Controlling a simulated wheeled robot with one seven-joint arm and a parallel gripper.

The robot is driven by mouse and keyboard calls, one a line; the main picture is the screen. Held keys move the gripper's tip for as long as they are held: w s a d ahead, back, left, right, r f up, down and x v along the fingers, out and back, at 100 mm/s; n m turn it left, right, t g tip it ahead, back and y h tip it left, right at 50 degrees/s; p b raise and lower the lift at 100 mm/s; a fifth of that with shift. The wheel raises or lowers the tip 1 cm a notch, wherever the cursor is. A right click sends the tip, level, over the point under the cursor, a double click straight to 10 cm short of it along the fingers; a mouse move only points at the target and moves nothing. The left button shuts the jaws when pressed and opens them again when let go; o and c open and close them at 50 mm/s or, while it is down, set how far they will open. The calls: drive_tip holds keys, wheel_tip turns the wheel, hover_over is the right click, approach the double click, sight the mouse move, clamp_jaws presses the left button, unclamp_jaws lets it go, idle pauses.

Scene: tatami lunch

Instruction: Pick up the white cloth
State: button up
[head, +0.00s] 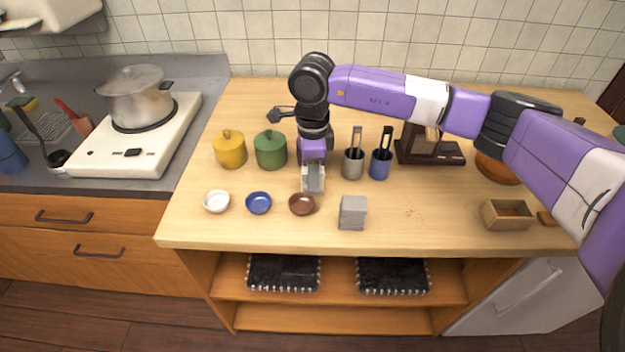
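I cannot make out a white cloth for certain in the head view. A pale grey block-like thing (352,212) stands near the front edge of the wooden counter (440,228); I cannot tell whether it is cloth. My gripper (313,184) points down over the counter, behind and left of the grey thing and just behind a small brown bowl (302,204). Its fingers are small and pale here, so their opening and any hold on something are unclear.
A white bowl (217,201) and blue bowl (259,203) stand left of the brown one. Yellow (230,150) and green (270,150) pots, grey (353,164) and blue (381,165) utensil cups flank my gripper. Crumbs (409,211) and a wooden box (507,215) lie right.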

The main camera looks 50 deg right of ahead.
clamp_jaws()
drive_tip(key=shift+r, duration=0.1)
wheel_tip(320, 180, up, 20)
drive_tip(key=b, duration=0.1)
idle(0.4)
